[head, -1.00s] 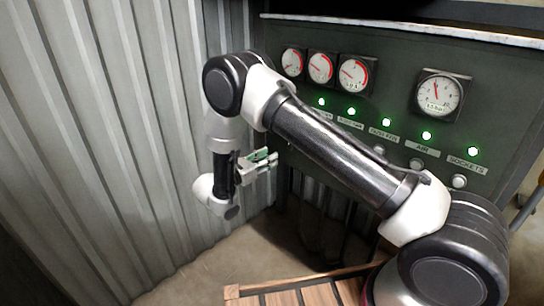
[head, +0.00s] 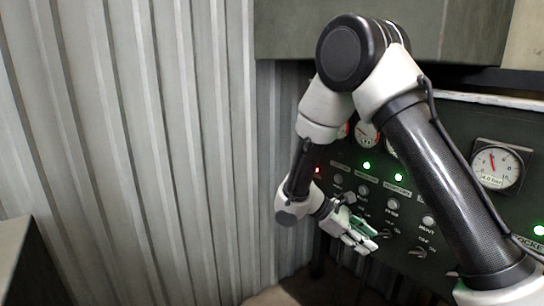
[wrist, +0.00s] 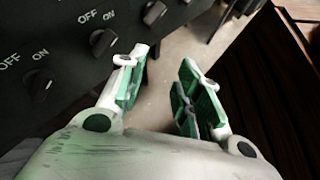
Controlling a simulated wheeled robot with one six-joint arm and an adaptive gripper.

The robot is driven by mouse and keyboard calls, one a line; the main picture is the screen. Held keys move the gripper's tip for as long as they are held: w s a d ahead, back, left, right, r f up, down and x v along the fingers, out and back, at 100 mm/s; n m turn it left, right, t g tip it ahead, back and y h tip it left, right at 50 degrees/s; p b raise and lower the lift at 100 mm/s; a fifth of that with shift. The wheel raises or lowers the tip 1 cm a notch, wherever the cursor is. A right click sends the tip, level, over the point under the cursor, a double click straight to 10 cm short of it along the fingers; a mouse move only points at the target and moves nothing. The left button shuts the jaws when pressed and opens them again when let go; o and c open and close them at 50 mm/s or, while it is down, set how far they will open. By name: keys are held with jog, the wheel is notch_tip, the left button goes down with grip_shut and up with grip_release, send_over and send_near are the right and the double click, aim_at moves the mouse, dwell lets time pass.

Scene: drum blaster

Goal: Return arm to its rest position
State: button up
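My arm is bent in front of the dark control panel (head: 455,215), with its elbow high and its forearm hanging down in the head view. My gripper (head: 362,235) is at the lower end, in front of the lower rows of knobs. In the wrist view the two green-padded fingers of my gripper (wrist: 162,92) are spread apart with nothing between them, so it is open. An OFF/ON knob (wrist: 103,42) is up and left of the fingers. No contact with the panel shows.
A ribbed metal wall (head: 150,150) stands to the left. The panel carries a round gauge (head: 497,167), a red light (head: 317,170) and green lights (head: 366,165). A dark slatted wooden object (wrist: 280,95) is at the right in the wrist view, with open floor (wrist: 195,45) beyond the fingers.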

jog(key=s+d+r+m+t+y, duration=0.2)
jog(key=s+d+r+m+y, duration=0.1)
jog(key=s+r, duration=0.3)
jog(key=s+d+r+m+t+y, duration=0.2)
jog(key=s+d+r+m+y, duration=0.2)
jog(key=r, duration=0.5)
jog(key=s+d+r+m+t+y, duration=0.2)
jog(key=s+r+m, duration=0.4)
jog(key=s, duration=0.4)
jog(key=shift+d+r+m+y, duration=0.3)
jog(key=shift+d+r+y, duration=0.4)
jog(key=shift+d+y, duration=0.15)
jog(key=shift+s, duration=0.1)
